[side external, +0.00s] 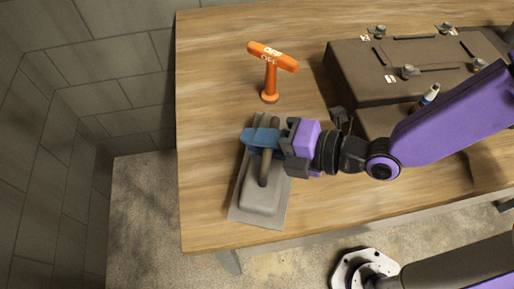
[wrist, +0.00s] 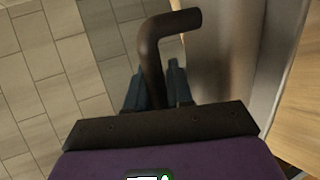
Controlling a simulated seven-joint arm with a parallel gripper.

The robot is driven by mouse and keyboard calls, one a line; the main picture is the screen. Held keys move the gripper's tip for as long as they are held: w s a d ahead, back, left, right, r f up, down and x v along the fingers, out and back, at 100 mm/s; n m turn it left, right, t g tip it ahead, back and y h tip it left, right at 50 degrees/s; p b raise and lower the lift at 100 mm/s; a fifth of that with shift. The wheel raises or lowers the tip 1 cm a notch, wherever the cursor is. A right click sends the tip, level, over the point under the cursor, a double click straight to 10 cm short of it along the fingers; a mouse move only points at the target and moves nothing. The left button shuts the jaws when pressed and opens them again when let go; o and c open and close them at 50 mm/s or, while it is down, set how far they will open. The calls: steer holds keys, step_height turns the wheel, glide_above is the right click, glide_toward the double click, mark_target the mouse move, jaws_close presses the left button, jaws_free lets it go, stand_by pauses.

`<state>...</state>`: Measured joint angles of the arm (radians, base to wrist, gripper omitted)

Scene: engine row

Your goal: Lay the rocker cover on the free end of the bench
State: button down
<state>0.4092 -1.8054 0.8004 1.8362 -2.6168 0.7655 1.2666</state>
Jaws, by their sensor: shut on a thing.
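The rocker cover (side external: 262,200) is a grey, flanged, box-like part with a brown bent pipe on top. In the side view it is at the left end of the wooden bench (side external: 215,120), close to the front left corner. My gripper (side external: 262,140) has its blue fingers shut on the pipe of the cover. In the wrist view the brown pipe (wrist: 155,55) rises between the blue fingers (wrist: 157,88), and part of the grey cover (wrist: 215,40) shows to the right. I cannot tell whether the cover touches the bench or hangs just above it.
An orange T-shaped post with lettering (side external: 271,75) stands behind the cover. A large dark brown engine block (side external: 360,75) with bolts on top stands at the back right. Bare wood lies left of the post. The bench's left edge and a tiled wall (side external: 70,100) are close by.

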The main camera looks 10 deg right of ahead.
steer(key=shift+w+a+f, duration=0.1)
steer(key=shift+a, duration=0.1)
steer(key=shift+a+f, duration=0.15)
steer(key=shift+f, duration=1.5)
steer(key=shift+f, duration=0.15)
steer(key=c, duration=1)
jaws_free()
steer(key=shift+f, duration=0.2)
